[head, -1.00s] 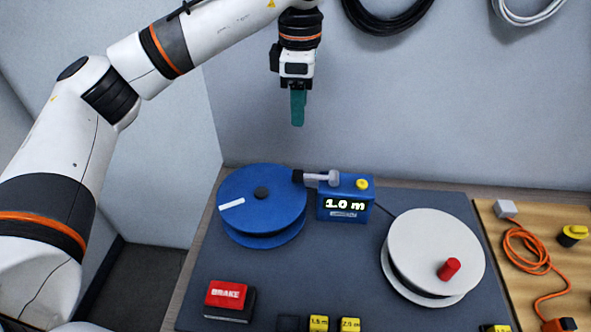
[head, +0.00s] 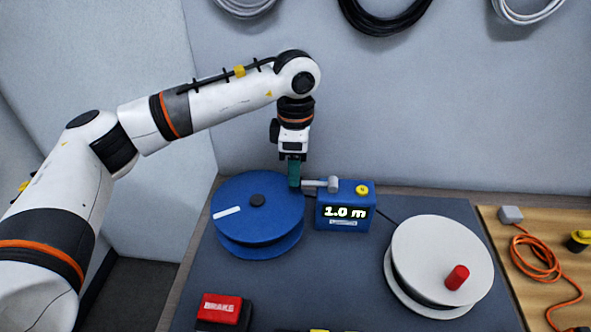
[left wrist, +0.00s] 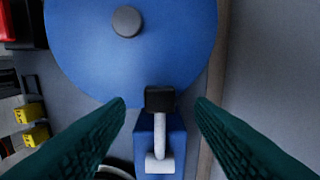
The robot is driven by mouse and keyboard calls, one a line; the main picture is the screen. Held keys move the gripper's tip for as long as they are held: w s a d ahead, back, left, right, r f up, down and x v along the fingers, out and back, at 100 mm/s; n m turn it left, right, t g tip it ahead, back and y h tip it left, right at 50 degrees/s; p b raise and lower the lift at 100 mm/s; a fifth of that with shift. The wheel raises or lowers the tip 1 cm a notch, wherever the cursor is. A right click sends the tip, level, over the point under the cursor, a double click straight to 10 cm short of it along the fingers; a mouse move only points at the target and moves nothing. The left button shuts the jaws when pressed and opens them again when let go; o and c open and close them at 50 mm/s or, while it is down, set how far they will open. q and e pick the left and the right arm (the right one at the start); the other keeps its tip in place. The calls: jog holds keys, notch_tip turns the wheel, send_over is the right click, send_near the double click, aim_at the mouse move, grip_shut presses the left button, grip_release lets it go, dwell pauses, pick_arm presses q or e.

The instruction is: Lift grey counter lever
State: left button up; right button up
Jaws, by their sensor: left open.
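The grey counter lever (head: 322,185) sticks out to the left from the top of the blue counter box (head: 341,222), which reads 1.0 m. In the left wrist view the lever (left wrist: 159,137) ends in a black tip (left wrist: 160,99). My left gripper (head: 294,184) points down at the lever's left end. In the left wrist view its green fingers (left wrist: 160,108) are open, one on each side of the black tip, with gaps on both sides. In the head view the gripper hides the black tip. My right gripper is not in view.
A blue reel (head: 258,236) stands just left of the counter, close under the gripper. A white reel (head: 428,240) with a red knob (head: 457,277) is at the right. A red brake block (head: 219,309) sits at the front left. An orange cable (head: 535,262) lies far right.

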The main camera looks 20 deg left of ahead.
pick_arm(q)
jog(key=shift+f, duration=1.3)
grip_shut()
